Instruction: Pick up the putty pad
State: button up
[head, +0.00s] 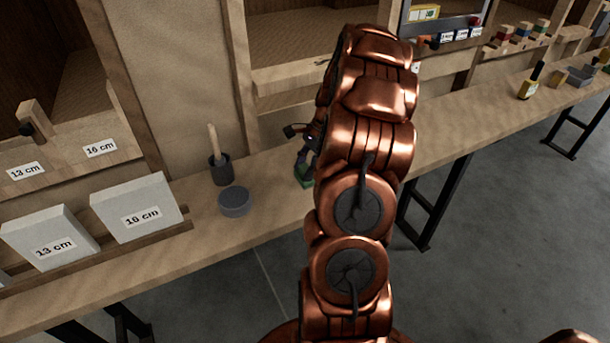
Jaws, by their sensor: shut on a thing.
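A small green pad (304,179), which looks like the putty pad, is at the fingertips of my gripper (305,167), just left of my copper arm. My gripper is shut on it, low over the wooden bench. My arm hides the right side of the gripper and part of the pad. I cannot tell whether the pad still touches the bench top.
A round grey tin (234,203) and a dark mortar with a pestle (221,170) stand to the left on the bench (265,215). White blocks marked 13 cm (48,237) and 16 cm (138,208) are farther left.

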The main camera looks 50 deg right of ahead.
aim_at(301, 169)
jog(key=shift+c, duration=1)
jog(key=shift+r, duration=0.1)
notch_tip(301, 169, up, 2)
jog(key=shift+s+r+b, duration=0.1)
jog(key=shift+r+b, duration=0.3)
jog(key=shift+r, duration=0.3)
jog(key=s+a, duration=0.1)
jog(key=s, duration=0.4)
jog(key=s+a+r+b, duration=0.1)
jog(key=s, duration=0.4)
jog(key=s+a+b, duration=0.1)
jog(key=s+a, duration=0.1)
jog(key=s, duration=0.3)
jog(key=shift+s+r, duration=0.15)
jog(key=shift+r, duration=0.05)
